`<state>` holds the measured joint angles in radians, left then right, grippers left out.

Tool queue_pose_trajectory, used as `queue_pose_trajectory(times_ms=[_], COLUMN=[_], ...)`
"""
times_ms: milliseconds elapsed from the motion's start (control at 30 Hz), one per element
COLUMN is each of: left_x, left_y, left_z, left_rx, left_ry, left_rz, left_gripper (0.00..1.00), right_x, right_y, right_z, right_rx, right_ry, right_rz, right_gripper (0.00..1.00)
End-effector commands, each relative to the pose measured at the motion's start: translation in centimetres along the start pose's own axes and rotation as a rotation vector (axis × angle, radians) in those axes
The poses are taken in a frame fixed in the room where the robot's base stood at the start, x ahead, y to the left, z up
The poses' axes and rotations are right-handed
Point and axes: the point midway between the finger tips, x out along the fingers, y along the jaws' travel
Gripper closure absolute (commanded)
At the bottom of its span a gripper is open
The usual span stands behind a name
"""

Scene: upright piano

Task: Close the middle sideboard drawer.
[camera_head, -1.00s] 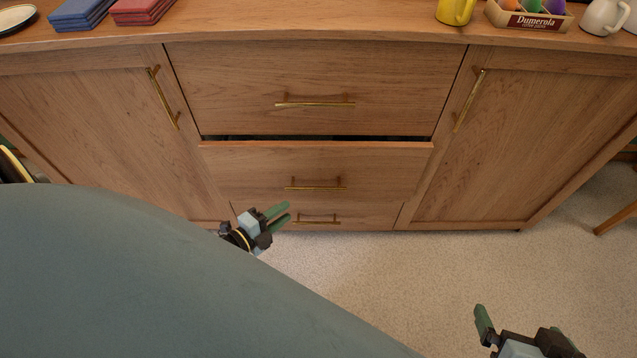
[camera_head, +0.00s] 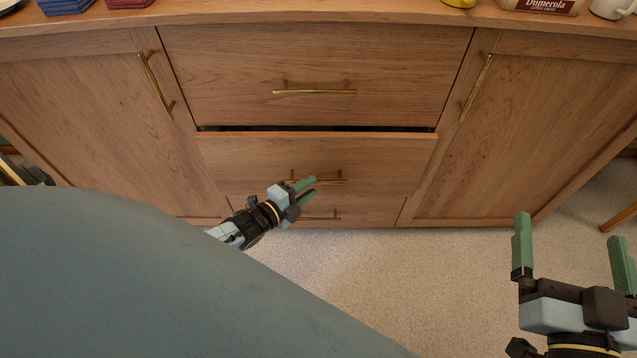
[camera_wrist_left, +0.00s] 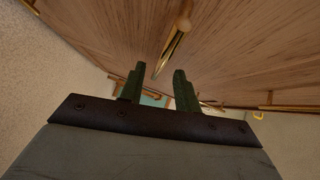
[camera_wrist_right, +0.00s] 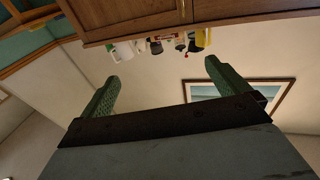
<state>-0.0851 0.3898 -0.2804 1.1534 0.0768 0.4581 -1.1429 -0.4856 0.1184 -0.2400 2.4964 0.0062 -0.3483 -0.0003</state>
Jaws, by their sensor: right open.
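The middle sideboard drawer (camera_head: 240,160) stands slightly out, with a narrow dark gap along its top edge in the head view. Its brass handle (camera_head: 335,182) is partly behind my left gripper (camera_head: 312,187). My left gripper is partly open, with nothing visible between its fingers. In the left wrist view a brass handle (camera_wrist_left: 174,45) lies just beyond the left fingers (camera_wrist_left: 158,82) on a wooden front; I cannot tell whether they touch. My right gripper (camera_head: 571,231) is wide open and empty, over the floor at the right; its fingers also show in the right wrist view (camera_wrist_right: 161,70).
The top drawer (camera_head: 400,70) and the bottom drawer (camera_head: 370,210) look shut. Cupboard doors stand shut at left (camera_head: 80,120) and right (camera_head: 540,120). Carpet (camera_head: 400,280) in front is clear. A wooden chair leg (camera_head: 618,215) is at the far right.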

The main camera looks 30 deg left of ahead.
Motion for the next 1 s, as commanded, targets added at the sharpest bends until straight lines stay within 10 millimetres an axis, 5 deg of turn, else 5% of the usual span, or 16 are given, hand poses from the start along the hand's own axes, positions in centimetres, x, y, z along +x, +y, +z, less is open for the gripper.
queue_pose_trajectory(times_ms=[400,867,1000], left_x=[3.7,4.3,4.3], left_y=[0.1,0.0,0.0], left_z=[0.0,0.0,0.0], left_rx=[0.001,0.000,0.000], left_ry=[0.000,0.000,0.000], left_rz=[0.000,0.001,0.001], left_gripper=[0.68,0.68,0.83], right_x=[-0.8,-1.2,-1.2], right_y=[-0.9,-1.1,-1.1], right_z=[-5.2,-6.3,-6.3], right_rx=[0.015,0.018,0.018], right_ry=[0.355,0.425,0.424], right_rz=[-0.024,-0.027,-0.027], right_gripper=[0.00,0.00,0.00])
